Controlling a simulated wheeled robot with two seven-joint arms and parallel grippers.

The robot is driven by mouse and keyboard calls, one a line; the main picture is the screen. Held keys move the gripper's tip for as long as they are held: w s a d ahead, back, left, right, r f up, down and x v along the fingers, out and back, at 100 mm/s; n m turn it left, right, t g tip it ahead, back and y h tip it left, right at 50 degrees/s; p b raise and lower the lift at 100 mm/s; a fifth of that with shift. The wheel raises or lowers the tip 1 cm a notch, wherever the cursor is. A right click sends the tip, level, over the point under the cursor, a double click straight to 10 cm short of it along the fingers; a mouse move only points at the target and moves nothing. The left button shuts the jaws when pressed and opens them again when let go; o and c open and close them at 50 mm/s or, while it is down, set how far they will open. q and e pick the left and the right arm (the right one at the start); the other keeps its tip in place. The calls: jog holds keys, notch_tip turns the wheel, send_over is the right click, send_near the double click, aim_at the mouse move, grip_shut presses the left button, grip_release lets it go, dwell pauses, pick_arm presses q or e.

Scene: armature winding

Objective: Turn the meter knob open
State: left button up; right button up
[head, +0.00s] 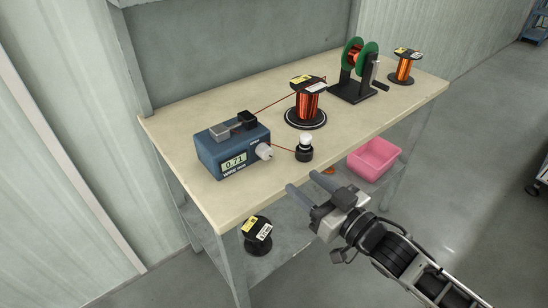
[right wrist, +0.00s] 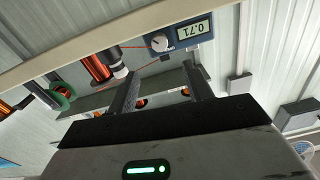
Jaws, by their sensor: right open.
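The blue meter (head: 230,152) stands on the left part of the bench and its display reads 0.71. Its pale round knob (head: 264,151) is on the front face, right of the display. In the right wrist view the meter (right wrist: 187,38) and the knob (right wrist: 158,42) show near the top, beyond the fingers. My right gripper (head: 305,188) is open and empty, in front of the bench's front edge and apart from the knob. Its two fingers also show in the right wrist view (right wrist: 160,85). My left gripper is not in view.
A white-topped black post (head: 304,149) stands right of the knob, with red wire running by it. A copper spool (head: 307,106), a green winder (head: 358,70) and another spool (head: 404,66) stand farther right. A pink bin (head: 373,159) and a black spool (head: 257,233) are below the benchtop (head: 205,197).

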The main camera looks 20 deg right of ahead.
aim_at(268, 155)
jog(key=x, duration=1.1)
jog(key=c, duration=1)
